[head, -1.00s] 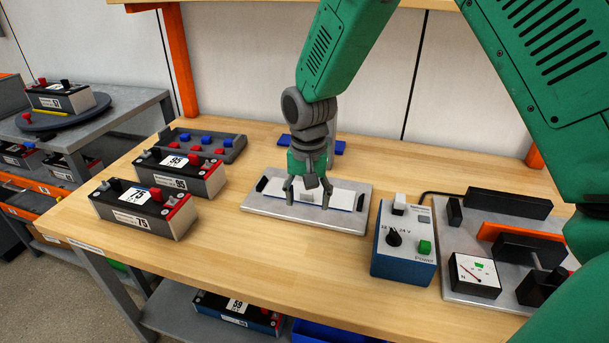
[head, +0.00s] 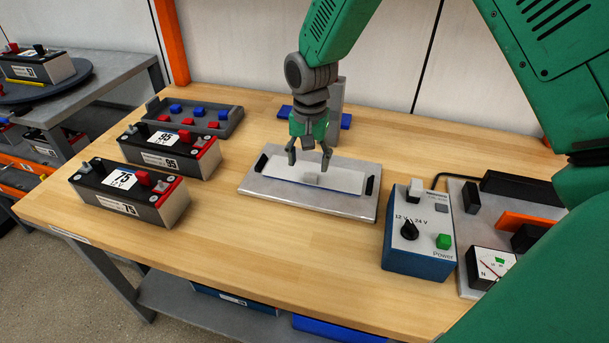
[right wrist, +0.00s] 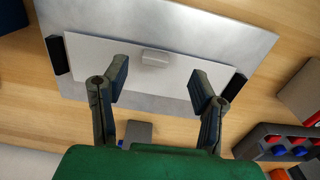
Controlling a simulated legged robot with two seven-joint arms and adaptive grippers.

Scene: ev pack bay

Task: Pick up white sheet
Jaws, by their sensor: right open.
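The white sheet (head: 335,176) lies flat on a light grey plate (head: 262,190) with a black block at each end. A small grey tab (head: 312,180) sits on the sheet. My right gripper (head: 309,166) is open and empty above the sheet. In the right wrist view, the sheet (right wrist: 180,75) shows past the two spread fingers (right wrist: 158,82), with the tab (right wrist: 155,57) lying ahead of the gap between them. I cannot tell whether the fingertips touch the sheet. My left gripper is not in view.
Two battery packs, marked 75 (head: 125,198) and 95 (head: 168,152), stand to the left. A tray (head: 218,117) of red and blue caps lies behind them. A blue power box (head: 418,262) stands close to the plate's right. The wooden bench front (head: 270,270) is clear.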

